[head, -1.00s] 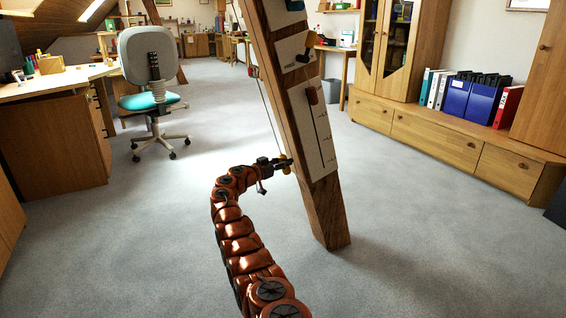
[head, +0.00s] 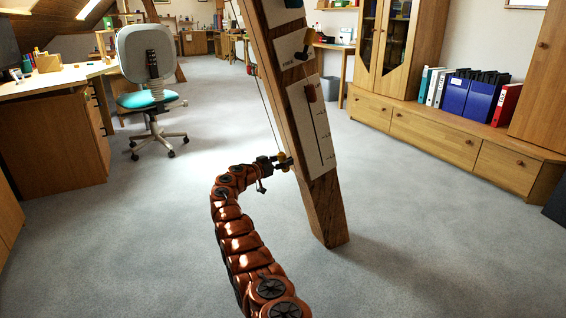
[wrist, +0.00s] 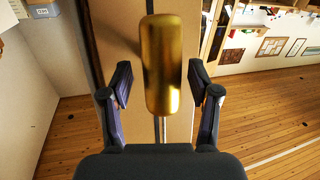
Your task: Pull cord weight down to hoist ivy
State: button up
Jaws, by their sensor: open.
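The brass-coloured cord weight (wrist: 161,65) hangs upright between the two fingers of my gripper (wrist: 161,85) in the wrist view. The fingers are open, with a gap on each side of the weight. In the head view my gripper (head: 279,162) is beside the lower left side of the timber brace (head: 327,215), and the weight shows only as small yellow bits there. A thin cord (head: 266,105) runs up from it along the brace. I cannot make out the ivy in either view.
The brace carries a white panel with a slot and a red-brown knob (head: 309,92), and a lever plate (head: 294,48) above. An office chair (head: 150,85) and a desk (head: 50,130) stand left. A low cabinet (head: 430,137) is right. The carpet around the brace is clear.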

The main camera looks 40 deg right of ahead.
jog(key=shift+w+a, duration=0.1)
jog(key=shift+a, duration=0.05)
jog(key=a, duration=1.1)
jog(key=shift+a, duration=0.35)
jog(key=shift+w, duration=0.1)
dwell(0.5)
